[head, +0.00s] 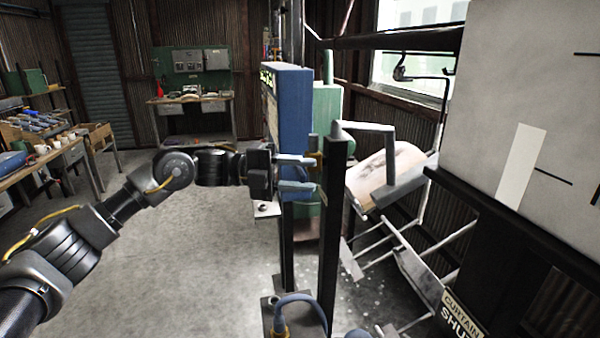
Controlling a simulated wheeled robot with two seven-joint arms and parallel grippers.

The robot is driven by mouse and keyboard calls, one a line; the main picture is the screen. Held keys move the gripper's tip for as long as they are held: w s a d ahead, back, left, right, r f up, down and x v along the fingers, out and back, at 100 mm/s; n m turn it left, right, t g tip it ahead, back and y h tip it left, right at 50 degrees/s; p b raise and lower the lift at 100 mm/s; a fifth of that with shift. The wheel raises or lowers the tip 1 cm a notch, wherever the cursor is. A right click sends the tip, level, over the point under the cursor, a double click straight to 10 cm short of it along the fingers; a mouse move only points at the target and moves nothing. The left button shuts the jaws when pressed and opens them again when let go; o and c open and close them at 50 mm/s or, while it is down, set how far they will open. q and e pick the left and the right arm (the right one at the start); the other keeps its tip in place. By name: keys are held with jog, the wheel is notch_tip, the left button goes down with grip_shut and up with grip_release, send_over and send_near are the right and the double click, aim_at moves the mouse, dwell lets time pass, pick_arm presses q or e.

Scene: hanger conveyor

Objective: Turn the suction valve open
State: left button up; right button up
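A small brass-coloured fitting with a grey stem (314,153) sits on the dark upright post (331,225), beside the blue panel box; it looks like the suction valve, but its handle position cannot be made out. My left gripper (303,173) comes in from the left, with its two pale fingers apart, one above the other. The fingertips are close to the brass fitting and overlap it in the view; I cannot tell if they touch it. Nothing clear shows between the fingers. My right gripper is not in view.
A blue box (288,105) stands just above my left gripper. A grey bent handle (380,160) projects right of the post. A blue hose (300,298) loops below. A large grey panel (540,110) fills the right. The floor (190,270) at left is clear.

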aim_at(299, 168)
pick_arm(q)
grip_shut()
dwell(0.3)
jog(key=shift+r+n+h, duration=0.3)
jog(key=shift+r+n, duration=0.1)
jog(key=shift+n, duration=0.3)
jog(key=shift+w+r+n+h, duration=0.15)
jog(key=shift+r+n+h, duration=0.35)
jog(key=shift+n, duration=0.7)
jog(key=shift+w+a+r+n+t+h, duration=0.15)
jog(key=shift+r+n, duration=0.1)
jog(key=shift+n, duration=0.3)
jog(key=shift+w+d+r+n+t+h, duration=0.1)
jog(key=shift+r+n+h, duration=0.15)
jog(key=shift+n, duration=0.35)
jog(key=shift+w+a+r+n+t+h, duration=0.15)
jog(key=shift+r+n, duration=0.15)
jog(key=shift+n, duration=0.25)
grip_release()
